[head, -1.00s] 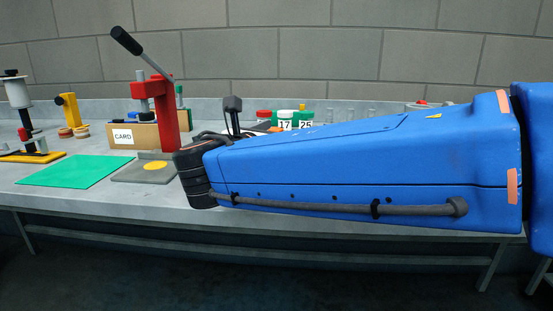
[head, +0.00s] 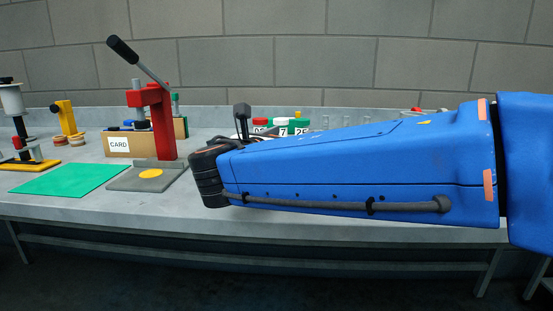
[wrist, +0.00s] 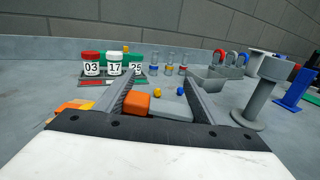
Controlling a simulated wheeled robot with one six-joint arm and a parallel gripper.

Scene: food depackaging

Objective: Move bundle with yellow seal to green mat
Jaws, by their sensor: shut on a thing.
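My gripper (wrist: 163,80) reaches forward in the wrist view, its two grey fingers set well apart. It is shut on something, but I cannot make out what. An orange block (wrist: 135,103) shows close to the left finger, and a grey flat piece with small yellow and blue balls lies between the fingers; I cannot tell whether either is touched. Beyond the fingertips stand clear upright pieces with coloured bands, one of them yellow (wrist: 169,68). The green mat (head: 68,179) lies flat and bare at the left in the head view. My forearm hides the gripper there.
A red lever press (head: 162,120) on a grey base stands right of the mat, with a box marked CARD (head: 118,145) behind. Numbered jars (wrist: 114,66) stand beyond my gripper. A grey post (wrist: 262,95) stands close on its right.

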